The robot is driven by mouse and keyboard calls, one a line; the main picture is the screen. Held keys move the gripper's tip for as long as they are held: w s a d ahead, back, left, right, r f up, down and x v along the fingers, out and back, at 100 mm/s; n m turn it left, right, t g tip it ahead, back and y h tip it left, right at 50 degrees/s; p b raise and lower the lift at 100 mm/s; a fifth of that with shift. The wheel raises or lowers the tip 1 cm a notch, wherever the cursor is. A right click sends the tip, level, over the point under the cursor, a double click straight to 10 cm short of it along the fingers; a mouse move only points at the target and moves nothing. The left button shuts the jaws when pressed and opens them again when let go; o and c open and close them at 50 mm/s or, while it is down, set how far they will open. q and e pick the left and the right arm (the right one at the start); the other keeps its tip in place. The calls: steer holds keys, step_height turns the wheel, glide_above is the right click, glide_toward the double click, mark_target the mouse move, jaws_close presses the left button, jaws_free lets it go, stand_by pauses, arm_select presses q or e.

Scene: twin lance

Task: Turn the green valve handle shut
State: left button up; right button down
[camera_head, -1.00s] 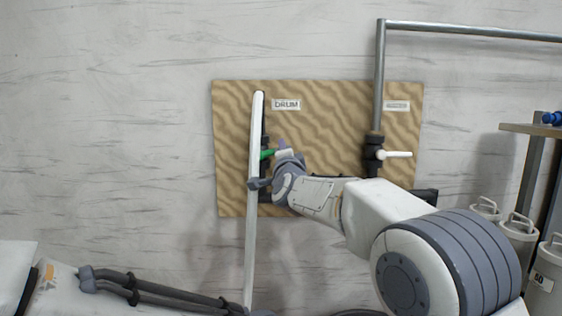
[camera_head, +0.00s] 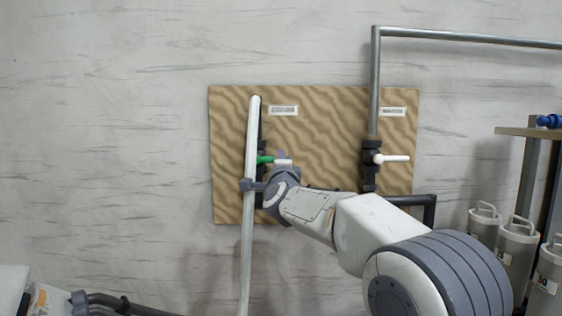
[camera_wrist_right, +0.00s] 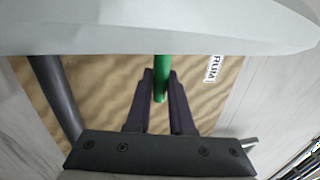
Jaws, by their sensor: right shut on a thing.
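The green valve handle (camera_head: 265,160) sticks out sideways in front of the tan board, just right of a white pole. My right gripper (camera_head: 283,160) is at the handle, its fingers partly hidden by my wrist. In the right wrist view the green handle (camera_wrist_right: 160,82) lies between the two dark fingers of my right gripper (camera_wrist_right: 161,88), which are shut on it. The valve body behind the handle is mostly hidden by the white pole. My left gripper is out of view; only part of my left arm shows at the lower left.
The long white pole (camera_head: 250,150) stands nearly upright before the tan board (camera_head: 320,110). A second valve with a white handle (camera_head: 392,158) sits to the right under a grey pipe (camera_head: 376,80). Grey canisters (camera_head: 517,240) and a shelf (camera_head: 525,131) stand far right. The left wall is clear.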

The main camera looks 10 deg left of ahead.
steer(key=c, duration=0.8)
jaws_free()
steer(key=shift+d+f, duration=0.1)
steer(key=b+v, duration=0.4)
steer(key=v, duration=0.6)
steer(key=shift+s, duration=0.25)
steer(key=shift+d+f, duration=0.1)
steer(key=shift+f, duration=0.05)
